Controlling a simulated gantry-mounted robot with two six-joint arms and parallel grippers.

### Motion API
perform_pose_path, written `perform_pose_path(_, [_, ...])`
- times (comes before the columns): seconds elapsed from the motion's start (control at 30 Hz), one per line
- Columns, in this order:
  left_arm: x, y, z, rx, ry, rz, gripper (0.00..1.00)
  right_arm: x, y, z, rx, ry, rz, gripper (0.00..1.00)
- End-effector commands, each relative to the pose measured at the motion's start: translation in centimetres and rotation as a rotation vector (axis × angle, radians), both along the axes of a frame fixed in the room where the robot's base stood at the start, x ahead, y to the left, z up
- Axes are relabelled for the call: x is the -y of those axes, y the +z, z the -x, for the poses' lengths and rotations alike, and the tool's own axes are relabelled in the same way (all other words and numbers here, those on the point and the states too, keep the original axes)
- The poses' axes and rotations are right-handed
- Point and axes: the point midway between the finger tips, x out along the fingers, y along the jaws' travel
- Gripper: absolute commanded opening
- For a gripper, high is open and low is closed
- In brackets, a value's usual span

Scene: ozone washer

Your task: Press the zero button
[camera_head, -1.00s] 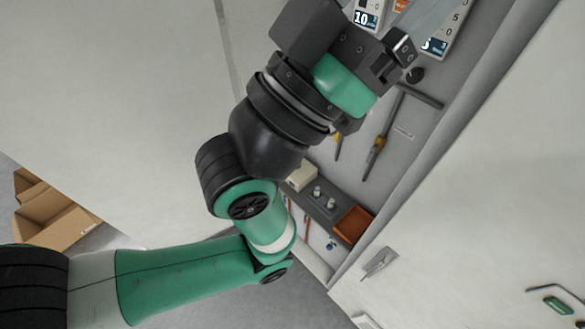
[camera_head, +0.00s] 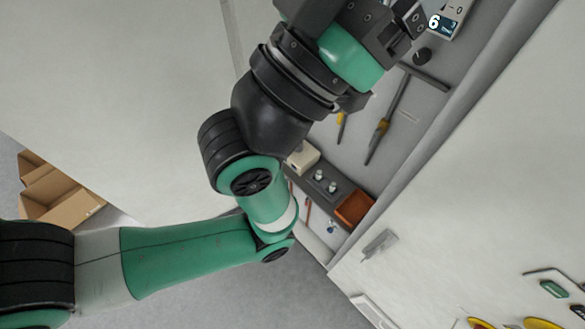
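My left arm comes in from the left and reaches up to the top edge. My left gripper (camera_head: 398,22) is at the top, partly cut off by the frame edge, beside a white control unit (camera_head: 462,8) on the grey back panel. The unit has a small dark display (camera_head: 446,23) showing a 6. A zero button cannot be made out; most of the unit lies beyond the top edge. The gripper's fingertips are not clearly visible, so its opening cannot be judged. My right gripper is not in view.
A black knob (camera_head: 422,55) and hanging tools (camera_head: 385,125) are on the grey panel. An open white door (camera_head: 480,180) is at right. Cardboard boxes (camera_head: 60,195) stand at left.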

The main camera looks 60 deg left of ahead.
Motion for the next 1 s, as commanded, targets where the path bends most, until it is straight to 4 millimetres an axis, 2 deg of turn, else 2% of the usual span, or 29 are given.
perform_pose_path(0.03, [0.0, 0.0, 0.0, 0.0, 0.0, 0.0, 0.65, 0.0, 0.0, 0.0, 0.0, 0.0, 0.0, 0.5])
perform_pose_path(0.4, [0.0, -0.01, -0.01, 0.0, 0.0, 0.0, 0.0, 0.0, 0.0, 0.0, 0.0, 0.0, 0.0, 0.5])
perform_pose_path(1.0, [0.0, 0.0, 0.0, 0.0, 0.0, 0.0, 0.0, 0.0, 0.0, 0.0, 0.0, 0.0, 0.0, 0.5])
